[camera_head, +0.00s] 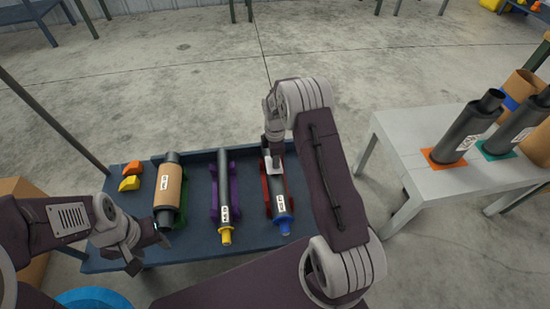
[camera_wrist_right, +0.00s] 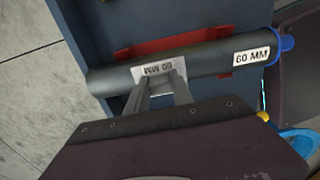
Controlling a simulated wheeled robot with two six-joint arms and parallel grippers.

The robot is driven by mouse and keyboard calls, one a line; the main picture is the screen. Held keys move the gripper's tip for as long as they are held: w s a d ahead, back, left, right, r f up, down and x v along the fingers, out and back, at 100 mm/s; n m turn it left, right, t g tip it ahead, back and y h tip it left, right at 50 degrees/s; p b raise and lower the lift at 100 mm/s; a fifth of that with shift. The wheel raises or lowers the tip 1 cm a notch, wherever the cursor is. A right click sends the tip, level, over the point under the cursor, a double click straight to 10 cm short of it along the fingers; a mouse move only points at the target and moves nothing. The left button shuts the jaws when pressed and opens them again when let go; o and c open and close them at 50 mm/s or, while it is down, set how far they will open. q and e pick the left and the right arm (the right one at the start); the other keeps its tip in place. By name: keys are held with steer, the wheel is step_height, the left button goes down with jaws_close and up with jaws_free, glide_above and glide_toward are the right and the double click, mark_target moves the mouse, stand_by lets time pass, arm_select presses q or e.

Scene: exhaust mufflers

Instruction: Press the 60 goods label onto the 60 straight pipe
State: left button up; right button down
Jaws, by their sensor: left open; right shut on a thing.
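The 60 straight pipe (camera_head: 279,197) lies in a red cradle (camera_head: 266,187) with a blue cap at its near end. In the right wrist view the pipe (camera_wrist_right: 215,59) carries a printed 60 MM tag (camera_wrist_right: 251,57) near that cap. My right gripper (camera_head: 274,152) is over the pipe's far part. The right wrist view shows its fingers (camera_wrist_right: 163,85) shut on the white 60 goods label (camera_wrist_right: 158,69), whose print is upside down. The label lies against or just above the pipe; contact is unclear. My left gripper (camera_head: 150,242) is open and empty, near the table's front left.
A thin pipe (camera_head: 223,180) with a yellow cap lies in a purple cradle. A cardboard-wrapped pipe (camera_head: 168,190) lies in a green cradle. Yellow and orange pieces (camera_head: 131,176) sit at the table's left. A grey table (camera_head: 400,128) at right holds upright mufflers (camera_head: 465,130).

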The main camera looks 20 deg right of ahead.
steer(key=shift+f, duration=0.6)
stand_by(0.7)
steer(key=shift+r, duration=0.1)
step_height(320, 180, up, 7)
steer(key=p, duration=0.7)
stand_by(0.4)
steer(key=shift+m, duration=0.3)
